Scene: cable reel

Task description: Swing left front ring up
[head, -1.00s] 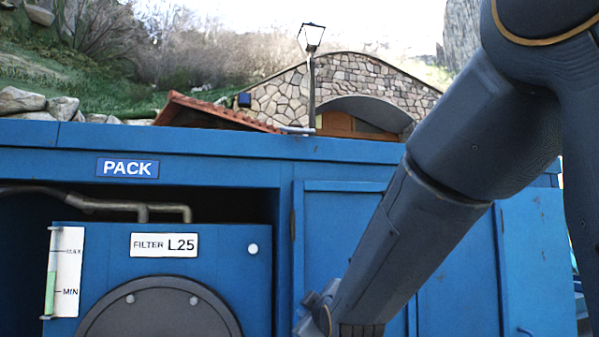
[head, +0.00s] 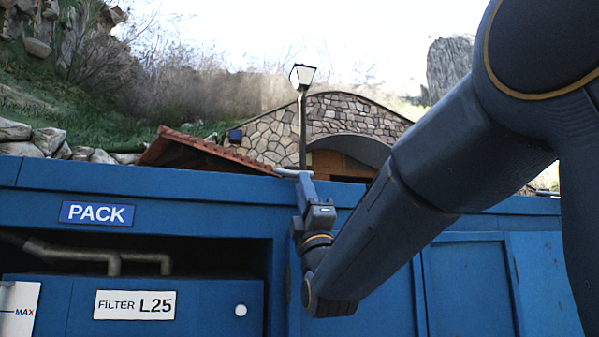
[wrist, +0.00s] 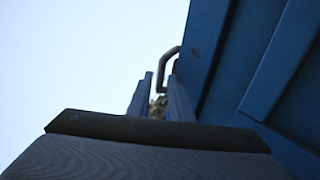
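The left front ring (head: 293,173) is a thin grey metal loop at the top front edge of the blue cabinet. In the head view it looks low and roughly flat, sticking out at the edge. In the wrist view the ring (wrist: 168,58) shows as a bent grey bar beside the blue wall, just beyond my fingertips. My gripper (head: 304,183) points up in front of the cabinet, close below the ring. In the wrist view my gripper (wrist: 158,90) is open, with a gap between its two fingers. I cannot tell whether a finger touches the ring.
The blue cabinet (head: 180,190) has a PACK label (head: 97,214) and an open bay holding a pipe (head: 100,257) and a filter box (head: 210,300). A lamp post (head: 302,120) and a stone building (head: 350,117) stand behind. Above the cabinet top is open air.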

